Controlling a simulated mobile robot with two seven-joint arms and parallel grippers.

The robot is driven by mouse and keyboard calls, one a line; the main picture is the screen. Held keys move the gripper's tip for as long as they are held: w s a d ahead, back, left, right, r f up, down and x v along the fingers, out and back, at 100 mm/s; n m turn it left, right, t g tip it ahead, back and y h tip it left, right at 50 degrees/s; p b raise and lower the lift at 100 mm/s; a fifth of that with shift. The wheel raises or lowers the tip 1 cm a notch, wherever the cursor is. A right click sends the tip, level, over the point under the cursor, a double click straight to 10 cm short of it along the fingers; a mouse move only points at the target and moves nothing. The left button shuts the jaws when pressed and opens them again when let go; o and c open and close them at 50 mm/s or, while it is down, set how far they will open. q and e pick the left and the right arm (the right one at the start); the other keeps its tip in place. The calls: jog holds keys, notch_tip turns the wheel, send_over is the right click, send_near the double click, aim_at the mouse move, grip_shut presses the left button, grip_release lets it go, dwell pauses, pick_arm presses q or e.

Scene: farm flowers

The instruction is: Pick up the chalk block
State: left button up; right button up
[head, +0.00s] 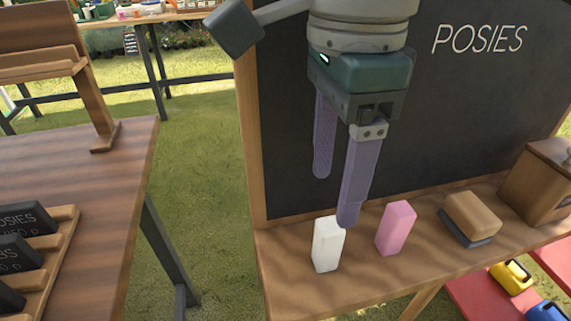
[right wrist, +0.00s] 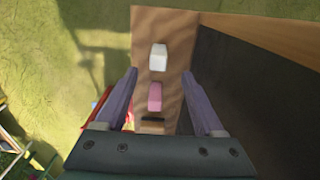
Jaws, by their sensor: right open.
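Two chalk blocks stand upright on a wooden ledge (head: 285,268) below a blackboard (head: 460,120). The white block (head: 327,246) is on the left and the pink block (head: 396,228) is to its right. In the right wrist view the white block (right wrist: 158,57) lies beyond the fingertips and the pink block (right wrist: 155,97) shows between the fingers. My right gripper (head: 335,200) is open, pointing down, with nothing between its fingers. It is above the ledge, and one fingertip overlaps the top of the white block in the head view. My left gripper is not in view.
A wooden eraser (head: 472,217) with a dark underside lies right of the pink block, then a wooden box (head: 540,185). The blackboard rises behind the ledge. A wooden table (head: 110,190) with small dark signs (head: 22,218) stands at left, with grass between.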

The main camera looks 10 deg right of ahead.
aim_at(331, 225)
notch_tip(331, 225, down, 3)
jog(key=shift+d+f+b, duration=0.1)
jog(key=shift+f+b, duration=0.05)
jog(key=shift+b, duration=0.15)
notch_tip(331, 225, down, 5)
jog(key=shift+s+r+b, duration=0.1)
jog(key=shift+s+b, duration=0.05)
jog(key=shift+b, duration=0.6)
grip_shut()
